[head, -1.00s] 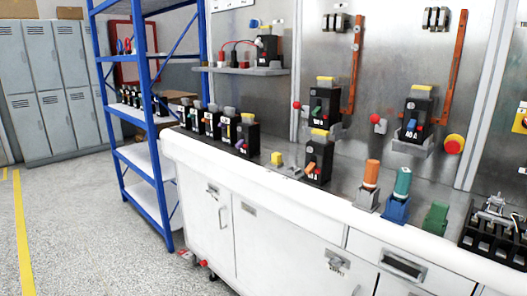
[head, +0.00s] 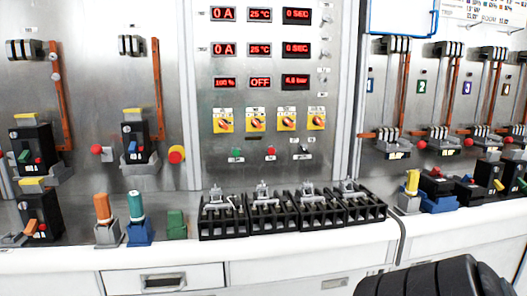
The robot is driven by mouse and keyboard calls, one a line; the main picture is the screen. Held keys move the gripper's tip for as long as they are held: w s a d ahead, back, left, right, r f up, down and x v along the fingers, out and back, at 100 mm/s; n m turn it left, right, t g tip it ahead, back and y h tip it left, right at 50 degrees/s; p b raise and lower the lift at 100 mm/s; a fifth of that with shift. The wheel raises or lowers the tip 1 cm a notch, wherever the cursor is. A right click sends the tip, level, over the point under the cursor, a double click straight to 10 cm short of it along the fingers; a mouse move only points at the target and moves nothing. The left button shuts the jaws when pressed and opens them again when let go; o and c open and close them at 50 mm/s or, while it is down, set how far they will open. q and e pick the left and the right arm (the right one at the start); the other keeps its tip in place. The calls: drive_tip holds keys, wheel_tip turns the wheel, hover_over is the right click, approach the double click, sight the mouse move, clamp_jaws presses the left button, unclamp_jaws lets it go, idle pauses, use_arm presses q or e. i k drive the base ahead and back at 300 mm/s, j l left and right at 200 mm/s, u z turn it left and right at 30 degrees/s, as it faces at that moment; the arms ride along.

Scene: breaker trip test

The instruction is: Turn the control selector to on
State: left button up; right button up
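The control panel (head: 230,180) is upright in the middle of the head view. It has a row of several yellow plates with rotary knobs; the leftmost yellow selector (head: 222,121) and the rightmost one (head: 316,119) mark its ends. Below them are a green button (head: 237,153), a red button (head: 270,151) and a small black switch (head: 304,149). Their labels are too small to read, so I cannot tell which one is the control selector. A red display (head: 260,82) reads OFF. Neither gripper shows. A black ribbed part at the bottom right seems to be my arm.
A white-fronted bench (head: 265,250) runs below the panel. Black trays (head: 222,226) with metal fixtures stand on it in front of the panel. Orange (head: 102,207) and teal (head: 136,205) handled tools stand to the left. Breakers (head: 134,147) hang on the left wall, more on the right.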

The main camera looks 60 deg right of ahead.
sight(303, 149)
drive_tip(key=l+z, duration=0.2)
drive_tip(key=z, duration=1.95)
